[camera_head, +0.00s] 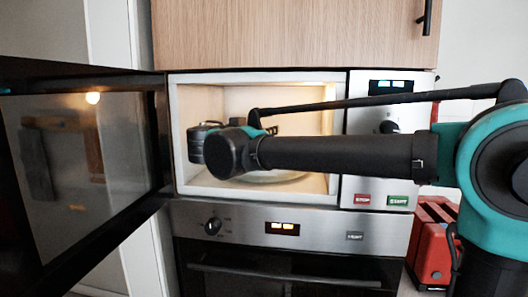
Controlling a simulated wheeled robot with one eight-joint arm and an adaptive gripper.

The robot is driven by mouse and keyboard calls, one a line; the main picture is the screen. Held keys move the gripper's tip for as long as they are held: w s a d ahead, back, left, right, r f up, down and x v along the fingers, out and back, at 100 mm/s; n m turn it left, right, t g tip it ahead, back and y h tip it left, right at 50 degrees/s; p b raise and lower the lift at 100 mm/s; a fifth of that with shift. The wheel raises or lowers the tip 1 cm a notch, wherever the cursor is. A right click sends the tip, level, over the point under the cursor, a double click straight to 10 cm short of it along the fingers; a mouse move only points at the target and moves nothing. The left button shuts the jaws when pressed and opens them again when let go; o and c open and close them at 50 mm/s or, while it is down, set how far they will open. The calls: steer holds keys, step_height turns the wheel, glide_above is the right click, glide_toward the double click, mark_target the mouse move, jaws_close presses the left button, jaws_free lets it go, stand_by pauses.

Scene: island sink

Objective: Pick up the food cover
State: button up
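I cannot make out a food cover in the head view. A pale round plate or turntable (285,177) shows on the floor of the lit, open microwave (181,175), partly behind my arm. My arm reaches across from the right, and its dark end joints stand in front of and at the microwave opening. My gripper (270,131) seems to be around the small dark parts by the teal piece there. It is mostly hidden behind my own arm, so its fingers and anything between them do not show clearly.
The microwave door (80,150) stands wide open on the left. An oven (285,265) is below, and a wooden cabinet (290,35) with a black handle is above. A red appliance (432,245) stands at the lower right. The side walls of the microwave leave limited room.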

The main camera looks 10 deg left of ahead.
steer(key=shift+w, duration=0.15)
jaws_close()
steer(key=shift+r, duration=0.1)
stand_by(0.5)
